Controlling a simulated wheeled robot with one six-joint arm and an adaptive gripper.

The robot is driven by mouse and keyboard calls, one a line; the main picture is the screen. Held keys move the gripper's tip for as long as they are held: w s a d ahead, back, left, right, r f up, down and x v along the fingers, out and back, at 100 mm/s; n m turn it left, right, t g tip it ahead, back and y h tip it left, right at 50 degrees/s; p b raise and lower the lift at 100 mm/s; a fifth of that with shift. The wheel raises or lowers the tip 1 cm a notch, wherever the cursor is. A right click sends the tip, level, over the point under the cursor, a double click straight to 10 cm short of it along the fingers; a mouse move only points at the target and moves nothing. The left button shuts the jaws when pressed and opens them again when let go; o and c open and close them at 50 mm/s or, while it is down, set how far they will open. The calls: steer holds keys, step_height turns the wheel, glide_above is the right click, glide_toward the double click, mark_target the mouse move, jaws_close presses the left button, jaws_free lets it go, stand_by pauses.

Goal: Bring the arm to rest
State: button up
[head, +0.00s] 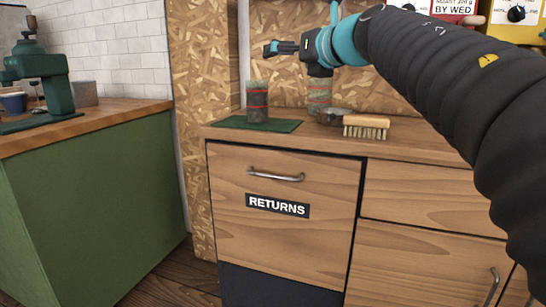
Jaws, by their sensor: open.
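My gripper (270,49) is at the end of my black-sleeved arm, which reaches in from the right over the wooden counter. It points left, in front of the chipboard wall, with its turquoise wrist behind it. It is open, and nothing shows between its fingers. It is above and a little right of a greenish glass (257,103) with red bands, and apart from it. That glass stands upright on a dark green mat (228,121).
A second banded glass (319,93) stands below my wrist, near a dark dish (333,117) and a wooden brush (366,127). The drawer labelled RETURNS (276,228) is shut. At left, a green machine (57,95) and a blue cup (13,102) stand on another counter.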

steer(key=w+d+f+m+t+h, duration=0.25)
steer(key=d+m+t+h, duration=0.4)
steer(key=m, duration=0.85)
steer(key=s+d+f+m+g+h, duration=0.3)
steer(key=d+f+m, duration=0.2)
steer(key=f+m, duration=0.15)
steer(key=s+d+f+m+g+h, duration=0.3)
steer(key=d+f+m, duration=0.3)
steer(key=m, duration=0.1)
steer(key=s+f+m+g+p, duration=0.1)
steer(key=s+f+m+g, duration=0.65)
steer(key=s+f, duration=0.75)
steer(key=s+a+f+m+g+y+p, duration=0.1)
steer(key=s+a+f+m+y, duration=0.2)
steer(key=s+f, duration=0.7)
steer(key=shift+s+a+m+g+y, duration=0.35)
steer(key=shift+s+a+y, duration=0.2)
steer(key=shift+s+a, duration=0.6)
